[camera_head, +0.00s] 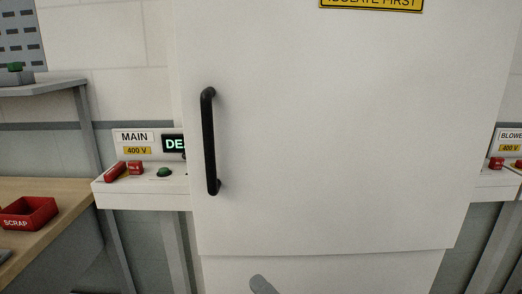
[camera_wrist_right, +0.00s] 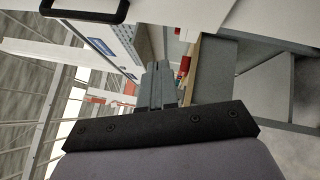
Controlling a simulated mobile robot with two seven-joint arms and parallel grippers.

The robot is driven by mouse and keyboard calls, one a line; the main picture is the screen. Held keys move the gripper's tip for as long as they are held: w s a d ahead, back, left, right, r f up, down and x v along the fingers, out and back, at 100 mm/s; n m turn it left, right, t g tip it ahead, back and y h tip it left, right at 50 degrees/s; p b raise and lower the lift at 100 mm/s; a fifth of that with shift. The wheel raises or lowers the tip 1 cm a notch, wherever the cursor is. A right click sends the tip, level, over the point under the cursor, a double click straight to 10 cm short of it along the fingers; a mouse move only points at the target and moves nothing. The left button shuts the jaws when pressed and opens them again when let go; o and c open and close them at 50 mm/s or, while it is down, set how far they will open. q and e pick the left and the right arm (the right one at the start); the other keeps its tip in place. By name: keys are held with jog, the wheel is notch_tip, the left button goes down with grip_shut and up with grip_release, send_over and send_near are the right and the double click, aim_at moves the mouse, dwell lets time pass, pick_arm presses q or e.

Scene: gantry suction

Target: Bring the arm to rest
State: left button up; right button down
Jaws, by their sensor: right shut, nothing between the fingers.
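My right gripper (camera_wrist_right: 158,70) shows in the wrist view with its grey fingers together and nothing between them. In the head view only a grey rounded piece, most likely the tip of my right gripper (camera_head: 262,284), shows at the bottom edge, in front of the lower part of the white cabinet. It looks apart from the cabinet's black handle (camera_head: 209,142). The rest of my right arm is out of the head view. My left gripper is in neither view.
A red SCRAP bin (camera_head: 28,213) sits on a wooden bench (camera_head: 62,190) at left.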

jog(key=s+d+f+m+g+h, duration=0.2)
jog(key=s+d+f+m+h, duration=0.3)
jog(key=s+d+f+m, duration=0.3)
jog(key=s+d+f+m+g+h, duration=0.2)
jog(key=s+d+f+m+h, duration=0.4)
jog(key=f+m, duration=1)
jog(key=s+d+m, duration=0.3)
jog(key=d, duration=0.3)
jog(key=shift+s+f+g, duration=0.3)
jog(key=shift+f, duration=0.05)
